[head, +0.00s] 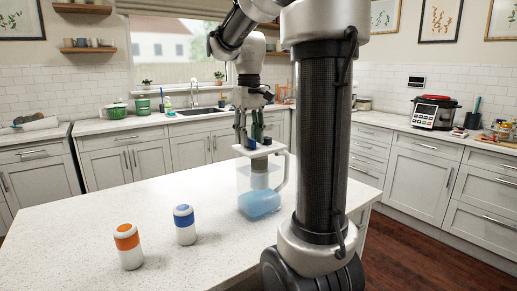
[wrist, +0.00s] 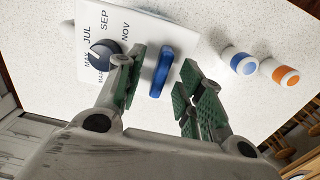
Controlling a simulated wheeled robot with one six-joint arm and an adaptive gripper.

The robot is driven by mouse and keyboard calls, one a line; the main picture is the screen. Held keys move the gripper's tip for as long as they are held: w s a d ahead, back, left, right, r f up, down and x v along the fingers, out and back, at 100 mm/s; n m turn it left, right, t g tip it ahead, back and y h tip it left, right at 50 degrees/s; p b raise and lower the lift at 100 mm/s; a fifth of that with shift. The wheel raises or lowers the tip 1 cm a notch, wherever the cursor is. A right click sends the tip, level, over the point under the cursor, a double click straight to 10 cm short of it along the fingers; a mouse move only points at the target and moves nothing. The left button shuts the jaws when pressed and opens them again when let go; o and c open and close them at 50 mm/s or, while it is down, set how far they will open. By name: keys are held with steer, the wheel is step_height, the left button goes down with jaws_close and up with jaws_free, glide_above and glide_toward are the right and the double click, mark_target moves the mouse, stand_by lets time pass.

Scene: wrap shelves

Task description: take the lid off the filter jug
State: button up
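The filter jug (head: 260,203) stands upright on the white island counter, clear, with blue liquid in its lower part and a handle on its right. Its white lid (head: 243,152) sits on top; in the wrist view the lid (wrist: 118,28) carries a dark month dial (wrist: 101,54) and an upright blue grip (wrist: 161,72). My gripper (head: 251,140) is just above the lid. In the wrist view my gripper (wrist: 163,68) is open, its green-padded fingers on either side of the blue grip, with gaps showing. Most of the jug body is hidden in the wrist view.
Two white cylinders, one with an orange band (head: 127,245) and one with a blue band (head: 184,225), stand on the island (head: 75,235) to the left of the jug. The counter around them is clear. My arm column blocks the head view right of the jug.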

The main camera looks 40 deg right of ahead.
steer(key=shift+f, duration=0.65)
jaws_close()
steer(key=shift+r, duration=0.15)
